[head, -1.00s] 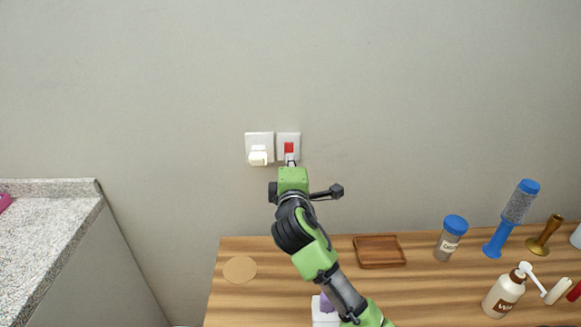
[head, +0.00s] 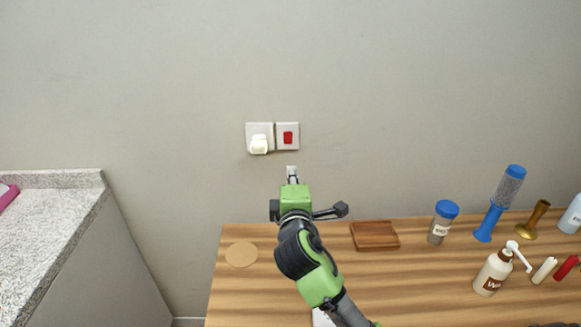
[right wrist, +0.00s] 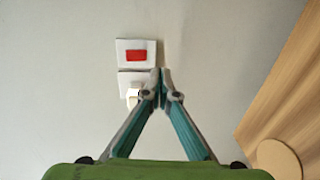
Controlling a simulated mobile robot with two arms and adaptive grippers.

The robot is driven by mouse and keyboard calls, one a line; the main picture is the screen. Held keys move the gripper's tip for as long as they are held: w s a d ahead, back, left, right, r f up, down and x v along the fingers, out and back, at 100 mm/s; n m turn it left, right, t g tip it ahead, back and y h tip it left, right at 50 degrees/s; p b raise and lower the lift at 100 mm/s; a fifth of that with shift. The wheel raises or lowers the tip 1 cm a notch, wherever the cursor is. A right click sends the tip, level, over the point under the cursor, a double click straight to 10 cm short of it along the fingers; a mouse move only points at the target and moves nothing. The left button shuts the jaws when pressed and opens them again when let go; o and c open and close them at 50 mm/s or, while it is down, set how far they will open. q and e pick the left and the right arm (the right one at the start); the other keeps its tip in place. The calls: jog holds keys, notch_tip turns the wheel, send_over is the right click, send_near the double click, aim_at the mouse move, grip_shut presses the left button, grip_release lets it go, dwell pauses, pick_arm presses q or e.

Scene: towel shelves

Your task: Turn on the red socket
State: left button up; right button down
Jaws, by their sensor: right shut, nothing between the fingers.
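The red socket switch (head: 288,138) sits on a white wall plate, to the right of a second plate with a white plug (head: 259,145) in it. The red switch also shows in the right wrist view (right wrist: 136,56), with the white plug (right wrist: 132,94) below it there, partly hidden. My right gripper (head: 292,173) is just below the red switch's plate in the head view, apart from it in the picture. Its fingertips (right wrist: 160,82) meet in the right wrist view, with nothing between them. My left gripper is not in view.
A wooden table (head: 300,262) stands below, with a round coaster (head: 241,255), a wooden tray (head: 374,235), a blue-lidded jar (head: 441,222) and a pump bottle (head: 492,272). A granite counter (head: 45,225) is at the left. The wall around the sockets is clear.

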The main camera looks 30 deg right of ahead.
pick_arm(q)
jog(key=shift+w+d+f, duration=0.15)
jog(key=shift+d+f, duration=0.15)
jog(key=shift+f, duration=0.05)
pick_arm(e)
jog(key=v, duration=0.4)
jog(key=shift+s+a+f, duration=0.25)
jog(key=shift+s+f, duration=0.1)
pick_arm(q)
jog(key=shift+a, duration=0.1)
